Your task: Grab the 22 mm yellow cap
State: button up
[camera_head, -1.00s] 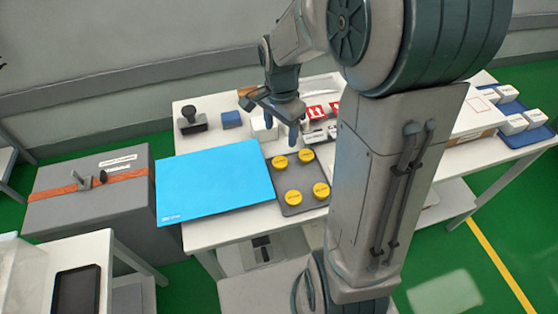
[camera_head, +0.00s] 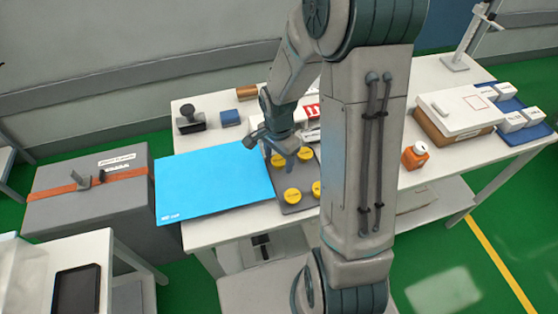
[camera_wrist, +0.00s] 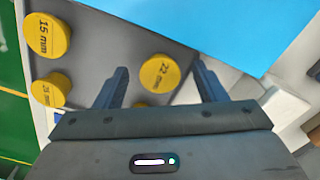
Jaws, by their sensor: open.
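The 22 mm yellow cap (camera_wrist: 160,73) sits on the dark grey tray (camera_wrist: 105,35), its label legible in the wrist view. In the head view it appears to be the far-left cap (camera_head: 277,160), partly behind my gripper (camera_head: 286,161). My gripper (camera_wrist: 159,72) is open and empty, with its fingers on either side of the cap in the wrist picture; I cannot tell the height between them. The 15 mm cap (camera_wrist: 47,36) and another yellow cap (camera_wrist: 50,90) are at the left. A further yellow cap (camera_wrist: 140,105) is mostly hidden by my gripper.
A blue mat (camera_head: 212,185) lies left of the tray. A black stamp-like object (camera_head: 190,120) and a blue block (camera_head: 230,117) stand behind it.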

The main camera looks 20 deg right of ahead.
jog(key=c, duration=1.1)
jog(key=shift+o, duration=0.2)
jog(key=shift+r, duration=0.1)
